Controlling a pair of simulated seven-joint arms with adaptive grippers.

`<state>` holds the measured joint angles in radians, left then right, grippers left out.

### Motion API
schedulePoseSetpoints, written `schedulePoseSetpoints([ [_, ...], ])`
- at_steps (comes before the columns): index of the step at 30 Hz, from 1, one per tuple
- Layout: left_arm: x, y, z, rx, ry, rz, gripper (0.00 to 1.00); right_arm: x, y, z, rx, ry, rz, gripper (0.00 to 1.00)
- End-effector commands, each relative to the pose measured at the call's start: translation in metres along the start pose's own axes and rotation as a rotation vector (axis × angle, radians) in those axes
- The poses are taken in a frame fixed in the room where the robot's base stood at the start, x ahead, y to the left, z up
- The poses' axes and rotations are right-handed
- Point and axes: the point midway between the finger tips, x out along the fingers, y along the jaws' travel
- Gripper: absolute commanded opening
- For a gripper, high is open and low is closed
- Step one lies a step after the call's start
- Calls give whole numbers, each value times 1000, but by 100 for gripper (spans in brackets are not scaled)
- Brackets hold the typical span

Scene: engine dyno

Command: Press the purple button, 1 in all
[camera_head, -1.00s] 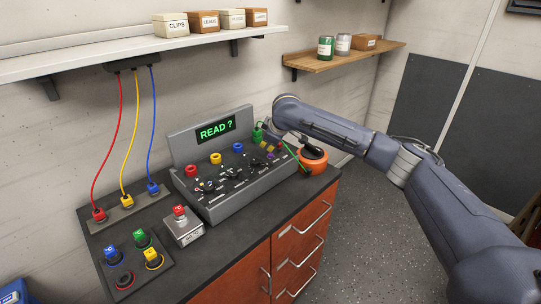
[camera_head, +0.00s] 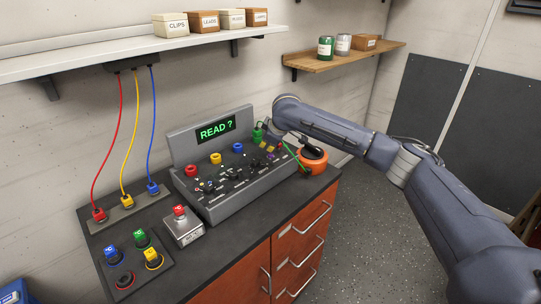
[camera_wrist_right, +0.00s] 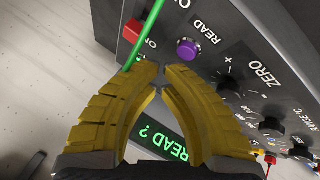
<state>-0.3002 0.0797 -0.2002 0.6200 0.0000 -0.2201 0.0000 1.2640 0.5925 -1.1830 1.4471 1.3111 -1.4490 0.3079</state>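The purple button (camera_wrist_right: 188,50) sits beside the READ label on the sloped grey face of the meter console (camera_head: 240,183). The console's screen (camera_head: 215,130) reads "READ ?" in green. My right gripper (camera_wrist_right: 161,70) has yellow fingers with their tips together and nothing between them. In the right wrist view its tips are close to the purple button, just below and left of it in the picture. I see no contact. In the head view the right gripper (camera_head: 266,146) hangs over the console's right end, small and partly hidden. My left gripper is not in view.
A red switch (camera_wrist_right: 133,31) and a green lead (camera_wrist_right: 150,32) are near the purple button. An orange round container (camera_head: 314,160) stands right of the console. A box with a red button (camera_head: 180,212) and a plug panel (camera_head: 130,262) are at the front left.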

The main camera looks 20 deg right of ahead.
Motion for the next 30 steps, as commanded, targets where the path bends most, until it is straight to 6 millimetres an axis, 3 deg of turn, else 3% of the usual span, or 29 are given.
schedulePoseSetpoints([
  [30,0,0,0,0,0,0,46,7,-4,4,0,0,0,0],
])
